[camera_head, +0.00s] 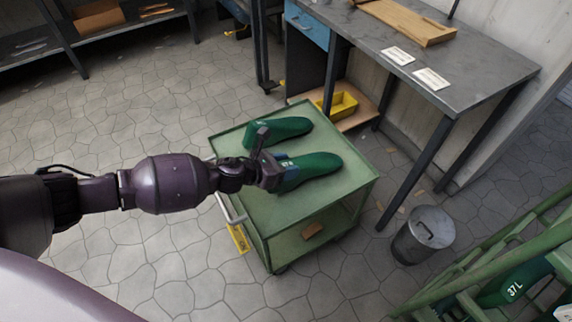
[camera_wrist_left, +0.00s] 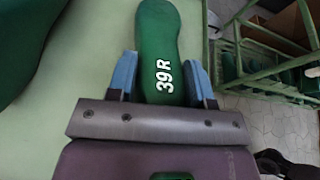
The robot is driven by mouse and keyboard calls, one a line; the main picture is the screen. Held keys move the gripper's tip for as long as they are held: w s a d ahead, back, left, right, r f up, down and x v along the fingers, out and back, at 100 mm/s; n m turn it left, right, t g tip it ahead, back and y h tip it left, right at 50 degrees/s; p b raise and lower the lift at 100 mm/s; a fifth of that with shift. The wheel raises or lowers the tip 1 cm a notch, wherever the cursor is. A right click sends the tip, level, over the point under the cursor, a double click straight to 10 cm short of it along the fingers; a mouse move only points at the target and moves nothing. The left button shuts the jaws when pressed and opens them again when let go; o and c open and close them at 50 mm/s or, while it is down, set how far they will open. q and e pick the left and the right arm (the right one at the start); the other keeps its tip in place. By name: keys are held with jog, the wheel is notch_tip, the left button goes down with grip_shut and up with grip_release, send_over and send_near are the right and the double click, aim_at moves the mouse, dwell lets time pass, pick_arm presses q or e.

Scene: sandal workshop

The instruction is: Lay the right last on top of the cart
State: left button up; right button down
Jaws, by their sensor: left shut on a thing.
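The right last is a green foot form (camera_head: 316,168) marked 39 R. In the wrist view, the last (camera_wrist_left: 160,45) stands between the two blue fingertips of my left gripper (camera_wrist_left: 163,78). In the head view, my left gripper (camera_head: 279,170) is shut on its narrow end, over the top of the green cart (camera_head: 262,210). The last lies at or just over the cart top; I cannot tell whether it touches. A second green last (camera_head: 285,130) lies on the cart beside it, further back. My right gripper is not in view.
A grey workbench (camera_head: 465,75) with a wooden board and white cards stands behind the cart. A metal bin (camera_head: 423,235) stands to the right. A green rack (camera_head: 480,265) with a last marked 37 L is at lower right. The cart's front top is clear.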

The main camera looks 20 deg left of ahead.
pick_arm(q)
jog(key=shift+f, duration=0.15)
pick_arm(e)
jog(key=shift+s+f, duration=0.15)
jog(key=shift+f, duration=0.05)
pick_arm(q)
jog(key=o, duration=1.1)
jog(key=shift+c, duration=0.2)
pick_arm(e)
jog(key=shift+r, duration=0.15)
pick_arm(q)
jog(key=shift+f, duration=0.15)
jog(key=shift+s+a, duration=0.15)
jog(key=shift+s+a+r+p, duration=0.3)
jog(key=shift+s+a+r, duration=0.3)
jog(key=shift+s+r, duration=0.1)
jog(key=p+v, duration=0.1)
jog(key=v, duration=0.7)
jog(key=shift+s+a+p, duration=0.1)
jog(key=shift+p, duration=0.3)
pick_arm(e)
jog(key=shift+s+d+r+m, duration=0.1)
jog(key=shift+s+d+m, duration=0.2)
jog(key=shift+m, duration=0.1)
